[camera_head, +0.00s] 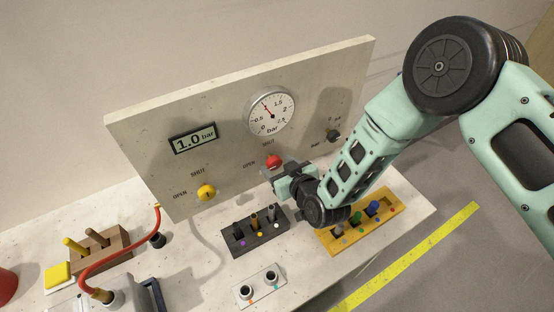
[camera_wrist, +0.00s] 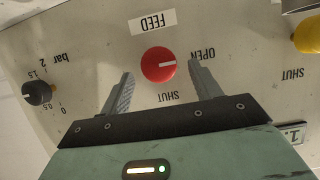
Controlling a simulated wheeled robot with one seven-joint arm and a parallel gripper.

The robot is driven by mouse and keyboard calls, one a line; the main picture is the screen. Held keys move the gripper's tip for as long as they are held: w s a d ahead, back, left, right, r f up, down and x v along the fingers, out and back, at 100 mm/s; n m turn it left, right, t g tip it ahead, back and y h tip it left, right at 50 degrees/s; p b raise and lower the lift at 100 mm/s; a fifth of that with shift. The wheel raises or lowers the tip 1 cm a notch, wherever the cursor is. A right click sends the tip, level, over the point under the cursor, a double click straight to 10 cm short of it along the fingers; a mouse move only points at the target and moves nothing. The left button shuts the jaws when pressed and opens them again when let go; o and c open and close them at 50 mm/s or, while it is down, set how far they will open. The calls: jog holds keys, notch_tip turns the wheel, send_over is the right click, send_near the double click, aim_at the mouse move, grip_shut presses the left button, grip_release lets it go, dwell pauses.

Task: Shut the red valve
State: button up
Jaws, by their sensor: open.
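The red valve (camera_head: 274,161) is a round knob on the upright panel, below the dial gauge. In the wrist view the red valve (camera_wrist: 159,64) has a white pointer mark turned toward the word OPEN (camera_wrist: 203,55); the word SHUT (camera_wrist: 168,96) is below it in that view. My gripper (camera_wrist: 160,69) is open and empty, with one finger on each side of the knob in the picture. Whether the fingers touch it or stand off from it, I cannot tell. In the head view my gripper (camera_head: 282,176) is close in front of the red valve and its fingertips are partly hidden.
A yellow knob (camera_head: 206,192) and a black knob (camera_head: 334,136) flank the red valve. The gauge (camera_head: 271,111) reads near 1, the display (camera_head: 194,139) 1.0 bar. Below my arm are a dark tray (camera_head: 239,246) and a yellow tray (camera_head: 326,239) with pegs.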

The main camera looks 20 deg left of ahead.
jog(key=shift+x, duration=0.9)
jog(key=c, duration=1)
